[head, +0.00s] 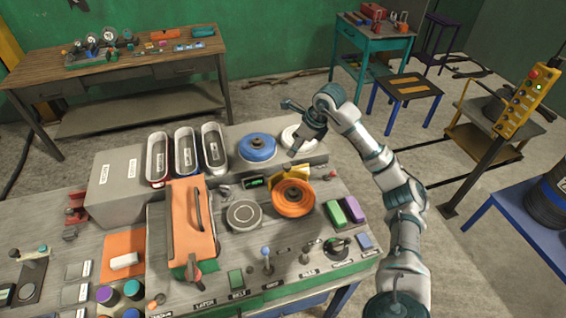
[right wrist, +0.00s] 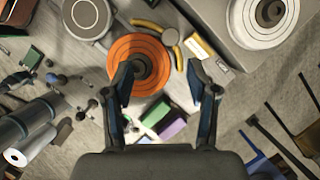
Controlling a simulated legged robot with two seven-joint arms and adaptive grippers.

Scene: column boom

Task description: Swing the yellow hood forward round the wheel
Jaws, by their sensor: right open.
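The orange wheel (head: 293,199) lies flat on the bench with a dark hub at its middle. The yellow hood (head: 286,179) stands at the wheel's far side, partly hidden by it. My right gripper (head: 293,128) is open and empty, above the bench and beyond the wheel in the head view. In the right wrist view the orange wheel (right wrist: 138,80) shows by the left finger of my open gripper (right wrist: 160,67). Yellow curved pieces (right wrist: 146,25) lie along the wheel's edge there; I cannot tell exactly how they join. My left gripper is not in view.
A blue wheel (head: 257,148) and a white wheel (head: 298,138) sit on the raised block behind. A grey disc (head: 244,215) and an orange case (head: 189,235) are left of the orange wheel. Green and purple blocks (head: 345,211) sit at its right. Knobs and levers line the front.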

